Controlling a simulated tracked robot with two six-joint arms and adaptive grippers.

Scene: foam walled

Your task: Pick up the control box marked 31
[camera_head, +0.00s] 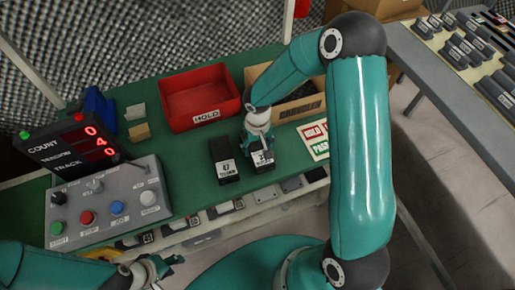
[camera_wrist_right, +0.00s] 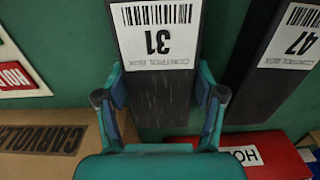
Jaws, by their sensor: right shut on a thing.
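The control box marked 31 (camera_wrist_right: 157,75) is dark, with a white barcode label, and sits between the two fingers of my right gripper (camera_wrist_right: 160,100) in the right wrist view. The fingers are shut on its sides. In the head view the same box (camera_head: 262,163) is under my right gripper (camera_head: 258,138), at the bench's front edge; I cannot tell whether it touches the bench. A similar box marked 47 (camera_head: 225,170) stands just left of it, apart. My left gripper (camera_head: 165,265) is low at the left, holding nothing visible; its opening is unclear.
A red HOLD tray (camera_head: 200,122) and a cardboard bin (camera_head: 300,108) stand behind the boxes on the green bench (camera_head: 185,175). A grey button console (camera_head: 108,200) with a red-digit counter (camera_head: 72,148) is at the left. A side table with several dark boxes (camera_head: 460,50) is at the right.

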